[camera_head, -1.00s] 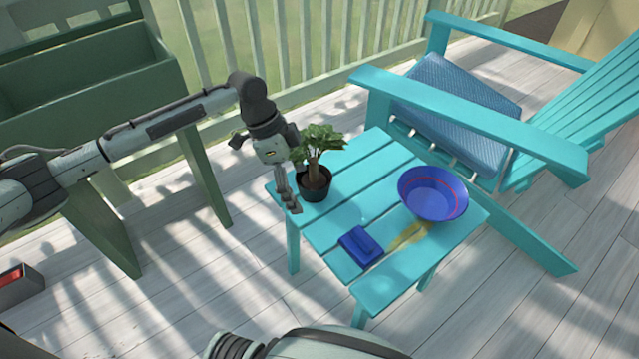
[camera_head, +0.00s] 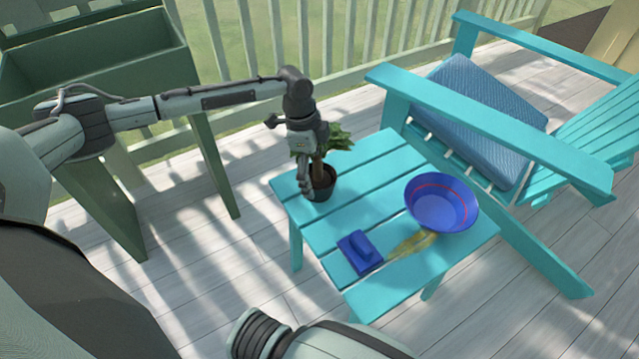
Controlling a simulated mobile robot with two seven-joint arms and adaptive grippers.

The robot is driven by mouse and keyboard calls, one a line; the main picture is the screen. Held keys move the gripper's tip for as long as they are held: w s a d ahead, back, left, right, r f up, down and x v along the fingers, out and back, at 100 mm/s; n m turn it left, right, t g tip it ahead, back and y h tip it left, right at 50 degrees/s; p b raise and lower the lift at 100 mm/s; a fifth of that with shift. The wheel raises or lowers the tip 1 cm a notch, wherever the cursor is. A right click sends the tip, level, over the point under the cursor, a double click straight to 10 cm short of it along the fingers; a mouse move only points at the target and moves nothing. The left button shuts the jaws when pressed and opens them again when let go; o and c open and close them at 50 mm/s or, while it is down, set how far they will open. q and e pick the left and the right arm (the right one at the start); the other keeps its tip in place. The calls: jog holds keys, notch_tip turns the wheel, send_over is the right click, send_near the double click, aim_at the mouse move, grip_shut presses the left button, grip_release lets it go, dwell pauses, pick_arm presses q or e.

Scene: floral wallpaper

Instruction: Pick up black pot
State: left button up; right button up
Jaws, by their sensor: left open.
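The black pot (camera_head: 323,188) holds a green leafy plant with a brown stem and stands upright on the left part of the turquoise slatted table (camera_head: 370,174). My left gripper (camera_head: 307,188) is open and points down at the pot's left and near side. Its fingers overlap the pot's left edge in the picture, and I cannot tell whether they touch it. The gripper body hides part of the stem and leaves. Part of my right arm shows at the bottom edge, but its gripper is out of view.
A blue bowl (camera_head: 441,204) with a red line inside stands on the table's right part. A blue brush-like block (camera_head: 360,252) and a yellowish item (camera_head: 412,244) lie near it. A turquoise chair (camera_head: 480,115) stands behind right, a green planter (camera_head: 95,65) behind left.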

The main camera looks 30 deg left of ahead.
aim_at(318, 182)
pick_arm(q)
jog(key=f, duration=0.3)
jog(key=shift+d+f, duration=0.1)
jog(key=shift+d, duration=0.25)
jog(key=shift+c, duration=0.4)
jog(key=c, duration=1.2)
jog(key=shift+c, duration=0.5)
